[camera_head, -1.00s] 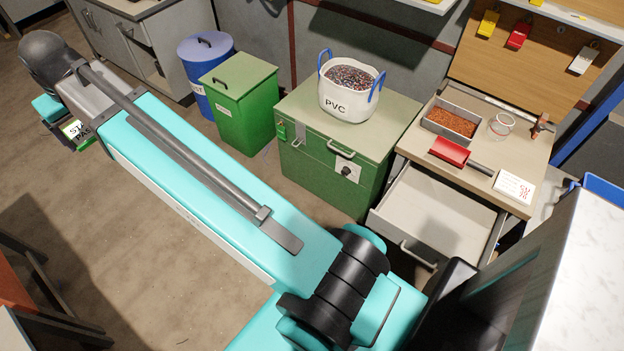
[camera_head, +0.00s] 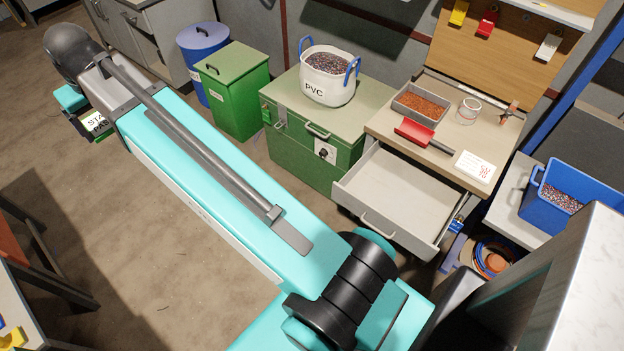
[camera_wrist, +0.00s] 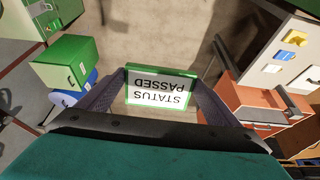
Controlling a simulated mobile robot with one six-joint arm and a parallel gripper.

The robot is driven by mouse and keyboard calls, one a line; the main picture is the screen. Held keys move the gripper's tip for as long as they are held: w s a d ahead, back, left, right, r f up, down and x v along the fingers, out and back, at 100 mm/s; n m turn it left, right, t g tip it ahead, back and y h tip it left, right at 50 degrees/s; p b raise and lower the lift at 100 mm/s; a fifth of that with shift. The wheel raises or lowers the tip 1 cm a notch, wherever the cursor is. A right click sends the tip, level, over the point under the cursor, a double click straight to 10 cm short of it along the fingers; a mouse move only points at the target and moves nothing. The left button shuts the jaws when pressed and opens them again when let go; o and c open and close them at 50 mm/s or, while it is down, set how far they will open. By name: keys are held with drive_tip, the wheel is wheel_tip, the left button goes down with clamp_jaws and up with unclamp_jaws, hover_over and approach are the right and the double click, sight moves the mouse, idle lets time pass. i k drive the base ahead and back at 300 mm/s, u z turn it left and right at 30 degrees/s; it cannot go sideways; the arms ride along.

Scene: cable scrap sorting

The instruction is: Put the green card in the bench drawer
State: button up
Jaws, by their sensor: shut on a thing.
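The green card (camera_wrist: 160,87) shows in the wrist view between my two fingers. It has a green border and a white face reading "STATUS PASSED", upside down there. My gripper (camera_wrist: 158,92) is shut on it. In the head view the card (camera_head: 95,122) shows at the far left, partly hidden by my arm, held above the floor. The bench drawer (camera_head: 392,197) stands pulled open under the workbench at right. Its visible inside looks empty. My gripper is far to the left of the drawer.
On the workbench (camera_head: 440,145) are a tray of copper granules (camera_head: 420,104), a red scoop (camera_head: 414,133), a glass jar (camera_head: 468,110) and a white card (camera_head: 476,168). A green chest (camera_head: 300,150) with a PVC tub (camera_head: 328,78) stands left of it. A blue crate (camera_head: 570,190) is at right.

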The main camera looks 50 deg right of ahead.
sight(406, 203)
drive_tip(key=k, duration=0.95)
drive_tip(key=u, duration=0.1)
